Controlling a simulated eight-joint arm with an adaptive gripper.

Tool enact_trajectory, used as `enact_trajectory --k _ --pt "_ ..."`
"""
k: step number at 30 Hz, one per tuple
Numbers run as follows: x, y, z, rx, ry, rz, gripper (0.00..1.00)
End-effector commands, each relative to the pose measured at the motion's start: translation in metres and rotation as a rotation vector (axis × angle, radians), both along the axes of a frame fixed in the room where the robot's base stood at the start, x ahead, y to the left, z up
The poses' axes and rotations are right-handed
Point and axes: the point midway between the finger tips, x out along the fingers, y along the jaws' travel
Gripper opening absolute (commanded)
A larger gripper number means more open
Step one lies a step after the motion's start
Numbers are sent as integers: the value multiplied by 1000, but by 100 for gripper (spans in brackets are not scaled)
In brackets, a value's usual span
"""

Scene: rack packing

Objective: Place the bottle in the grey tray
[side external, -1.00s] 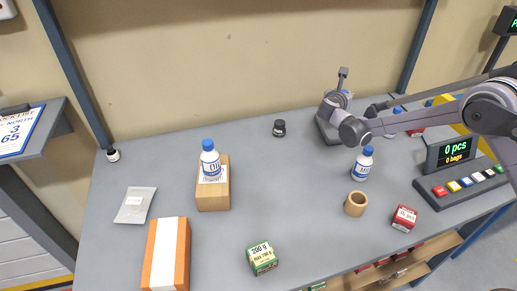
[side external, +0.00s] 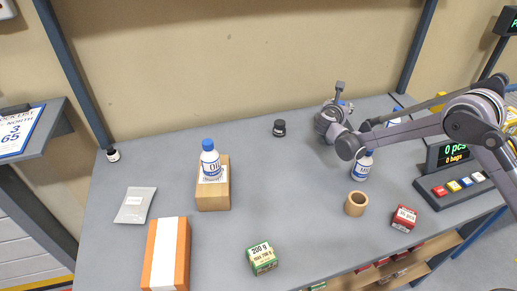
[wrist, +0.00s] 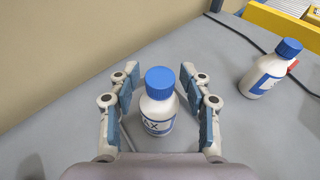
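A white bottle with a blue cap (wrist: 158,118) stands between the fingers of my gripper (wrist: 160,78) in the wrist view, its label ending in "AX". The fingers are open, with a gap on both sides of it. In the side view my gripper (side external: 335,115) is low over the back right of the table and mostly hides this bottle. Similar blue-capped bottles stand on a cardboard box (side external: 213,200), the OIL bottle (side external: 210,165); near the middle right (side external: 362,168); and at the back right (wrist: 264,75). I cannot make out a grey tray.
A wooden ring-like cup (side external: 355,203), a red box (side external: 404,219), a green box (side external: 262,258) and an orange-and-white box (side external: 166,255) stand on the table. A small black jar (side external: 279,128) is behind. A button panel (side external: 455,186) is at right. The table's centre is clear.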

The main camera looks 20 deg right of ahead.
Motion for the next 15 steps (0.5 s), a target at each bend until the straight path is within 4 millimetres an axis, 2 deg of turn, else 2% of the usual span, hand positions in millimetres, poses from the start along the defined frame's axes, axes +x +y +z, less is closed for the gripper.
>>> enact_trajectory --k 8,15 --pt "0 0 4 0 0 0 47" --pt "-23 25 14 -1 1 4 47"
